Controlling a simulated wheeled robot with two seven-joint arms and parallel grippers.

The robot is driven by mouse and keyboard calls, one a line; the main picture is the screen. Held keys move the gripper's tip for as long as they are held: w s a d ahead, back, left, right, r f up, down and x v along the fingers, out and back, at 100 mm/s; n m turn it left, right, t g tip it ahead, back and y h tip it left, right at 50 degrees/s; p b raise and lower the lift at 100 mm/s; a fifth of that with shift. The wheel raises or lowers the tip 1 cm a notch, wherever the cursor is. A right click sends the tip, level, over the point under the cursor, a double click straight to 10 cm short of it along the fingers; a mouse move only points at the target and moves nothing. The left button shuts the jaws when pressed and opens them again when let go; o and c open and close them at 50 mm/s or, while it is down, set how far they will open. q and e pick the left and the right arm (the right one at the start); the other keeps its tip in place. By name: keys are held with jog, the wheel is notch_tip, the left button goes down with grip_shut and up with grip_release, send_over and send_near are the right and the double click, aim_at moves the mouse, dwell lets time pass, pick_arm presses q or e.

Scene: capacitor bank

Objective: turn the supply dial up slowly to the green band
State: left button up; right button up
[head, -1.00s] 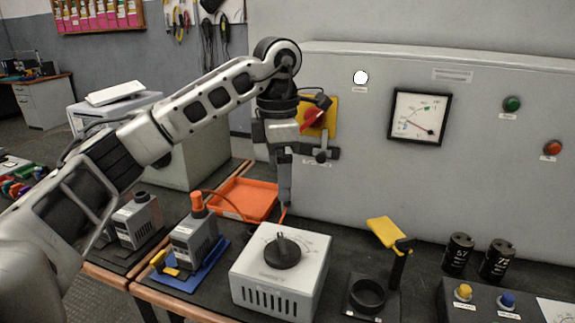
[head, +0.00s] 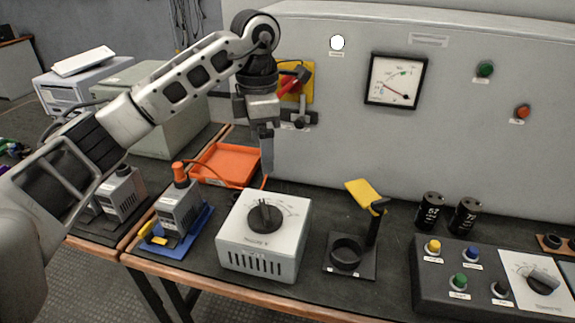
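The supply box (head: 258,262) is a light grey case on the bench with a black dial (head: 265,216) on its top. The dial has a raised ridge and a printed scale around it; the scale is too small to read. A square meter (head: 396,80) with a black frame hangs on the grey cabinet. It has a small green band at the upper right of its scale, and its red needle points to the left, away from that band. My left gripper (head: 267,165) points down above and behind the dial, apart from it. Its finger opening cannot be made out. My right gripper is out of view.
An orange tray (head: 226,180) lies behind the box. A blue-based device (head: 182,222) stands left of it. A black ring stand with a yellow flag (head: 362,194) stands right, then two black capacitors (head: 430,211) and a button panel (head: 430,281).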

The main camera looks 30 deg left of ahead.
aim_at(265, 209)
pick_arm(q)
notch_tip(265, 209, down, 16)
jog(key=shift+r+p, duration=0.15)
jog(key=shift+p, duration=0.15)
jog(key=c, duration=1)
